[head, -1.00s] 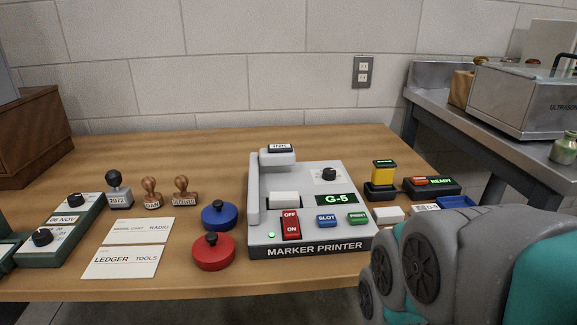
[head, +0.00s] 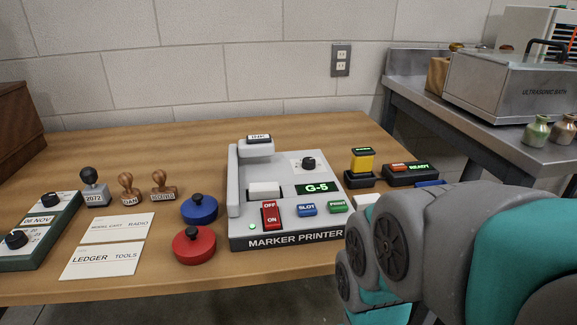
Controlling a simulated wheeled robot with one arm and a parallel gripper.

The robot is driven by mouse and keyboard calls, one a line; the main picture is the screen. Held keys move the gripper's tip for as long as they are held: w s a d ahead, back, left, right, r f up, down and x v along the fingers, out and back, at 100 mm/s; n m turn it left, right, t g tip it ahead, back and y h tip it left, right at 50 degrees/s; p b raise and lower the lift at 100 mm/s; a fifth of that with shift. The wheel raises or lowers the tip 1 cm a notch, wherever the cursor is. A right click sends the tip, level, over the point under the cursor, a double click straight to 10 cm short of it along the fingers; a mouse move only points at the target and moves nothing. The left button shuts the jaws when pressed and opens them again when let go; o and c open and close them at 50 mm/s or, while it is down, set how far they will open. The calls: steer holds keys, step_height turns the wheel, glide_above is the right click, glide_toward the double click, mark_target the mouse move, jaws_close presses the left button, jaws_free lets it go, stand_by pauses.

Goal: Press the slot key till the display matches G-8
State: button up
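The marker printer (head: 290,241) is a light grey machine on the wooden table, near the middle of the head view. Its display (head: 319,188) reads G-5 in green. The blue slot key (head: 307,210) sits on the front panel, between the red OFF/ON switch (head: 271,216) and the green print key (head: 337,206). A small green light glows left of the switch. My arm fills the lower right of the view, right of the printer. My gripper is not visible, and nothing of mine is seen touching the slot key.
Red (head: 195,246) and blue (head: 199,210) round pads stand left of the printer. Several stamps and two cards lie further left. A yellow-and-black device (head: 362,164) and a READY box (head: 411,174) stand right of it. A metal bench (head: 480,128) is at the right.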

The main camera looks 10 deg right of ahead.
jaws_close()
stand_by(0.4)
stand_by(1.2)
